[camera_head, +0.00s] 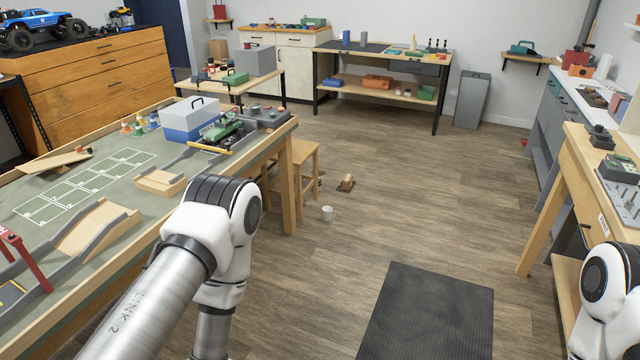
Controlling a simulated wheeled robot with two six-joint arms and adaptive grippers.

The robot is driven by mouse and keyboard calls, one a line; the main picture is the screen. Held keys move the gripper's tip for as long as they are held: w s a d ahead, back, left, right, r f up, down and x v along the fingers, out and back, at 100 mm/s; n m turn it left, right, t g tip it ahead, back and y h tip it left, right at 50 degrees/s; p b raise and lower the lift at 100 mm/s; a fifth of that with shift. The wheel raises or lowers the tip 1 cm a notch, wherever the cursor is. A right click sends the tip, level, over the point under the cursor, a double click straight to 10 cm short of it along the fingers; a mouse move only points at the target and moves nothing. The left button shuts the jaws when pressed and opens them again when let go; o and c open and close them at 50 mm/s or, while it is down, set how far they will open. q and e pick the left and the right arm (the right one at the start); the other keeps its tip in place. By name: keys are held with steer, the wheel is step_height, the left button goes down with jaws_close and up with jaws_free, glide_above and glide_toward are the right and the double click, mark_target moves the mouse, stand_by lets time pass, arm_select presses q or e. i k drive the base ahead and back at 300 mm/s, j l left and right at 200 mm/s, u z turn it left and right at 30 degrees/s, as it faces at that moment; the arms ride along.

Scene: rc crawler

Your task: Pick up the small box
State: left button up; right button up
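I cannot tell for certain which thing is the small box. A blue box with a white lid and a dark handle (190,118) stands on the green-topped table at the left. A small brown block-like thing (346,183) lies on the floor by the wooden stool, too small to make out. My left arm comes up from the bottom left in front of the table, and only its links show. Part of my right arm shows at the right edge. Neither gripper is in view, so I see no hold on anything.
The green-topped table (115,168) holds wooden ramps and a green vehicle (222,130). A wooden stool (303,160) and a small white cup-like thing (327,213) stand beside it. A dark mat (430,312) lies ahead. The middle floor is mostly clear. A workbench (575,150) stands right.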

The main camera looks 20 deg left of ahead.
mark_target(347, 182)
steer(key=i, duration=0.7)
steer(key=i+j+u, duration=0.1)
steer(key=i, duration=1.25)
steer(key=i+u, duration=0.1)
steer(key=i, duration=0.6)
steer(key=i+l, duration=0.1)
steer(key=i, duration=0.6)
steer(key=i+u, duration=0.1)
steer(key=i, duration=0.6)
steer(key=i+l+u, duration=0.1)
steer(key=i, duration=0.55)
steer(key=i+l, duration=0.2)
steer(key=i, duration=0.5)
